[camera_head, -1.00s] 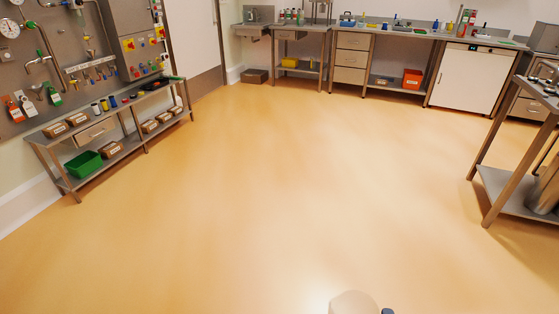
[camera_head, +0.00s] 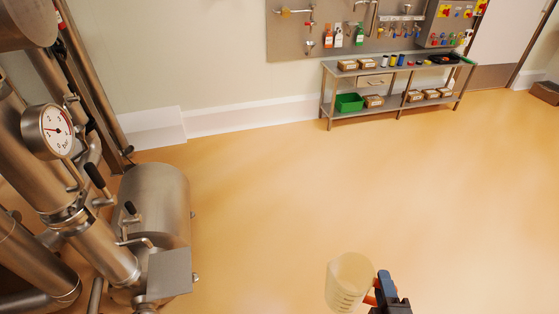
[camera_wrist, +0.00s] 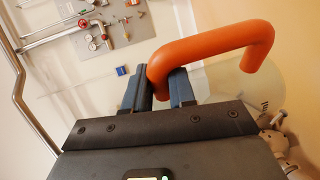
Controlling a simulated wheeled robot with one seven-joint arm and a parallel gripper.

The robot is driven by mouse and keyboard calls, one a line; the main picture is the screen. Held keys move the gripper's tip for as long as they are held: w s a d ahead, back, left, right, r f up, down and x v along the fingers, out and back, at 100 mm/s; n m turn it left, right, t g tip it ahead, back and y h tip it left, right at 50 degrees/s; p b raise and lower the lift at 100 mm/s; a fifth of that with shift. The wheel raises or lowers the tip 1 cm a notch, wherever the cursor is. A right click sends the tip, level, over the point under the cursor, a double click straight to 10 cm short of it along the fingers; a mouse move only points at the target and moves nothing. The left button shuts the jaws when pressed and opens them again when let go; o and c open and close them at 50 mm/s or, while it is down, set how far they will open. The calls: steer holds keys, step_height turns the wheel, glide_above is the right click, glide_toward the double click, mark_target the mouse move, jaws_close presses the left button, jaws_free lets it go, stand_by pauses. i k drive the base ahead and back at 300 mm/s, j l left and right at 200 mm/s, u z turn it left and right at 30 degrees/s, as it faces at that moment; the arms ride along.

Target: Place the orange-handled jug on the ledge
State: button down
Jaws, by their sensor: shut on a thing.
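The jug (camera_head: 347,283) is a pale translucent vessel with an orange handle (camera_wrist: 215,48), at the bottom of the head view. My gripper (camera_head: 383,285) is at its right side, shut on the handle. In the wrist view the blue fingers of my gripper (camera_wrist: 160,88) close around one end of the handle, and part of the translucent jug (camera_wrist: 237,88) shows behind it. The jug is held in the air above the floor. A flat grey metal surface (camera_head: 169,272) is at the lower left, on the steel equipment. I cannot tell whether it is the ledge.
Steel piping with a pressure gauge (camera_head: 47,131) and a rounded steel vessel (camera_head: 157,205) fill the left side. A low steel bench (camera_head: 400,69) with boxes and a green bin (camera_head: 349,103) stands against the back wall. The orange floor between is clear.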

mark_target(176, 267)
steer(key=i+l+u, duration=0.2)
steer(key=u, duration=0.2)
steer(key=i+l+u, duration=0.15)
steer(key=l+u, duration=0.3)
steer(key=i+l+u, duration=0.15)
steer(key=u, duration=0.25)
steer(key=l+u, duration=0.4)
steer(key=l, duration=0.1)
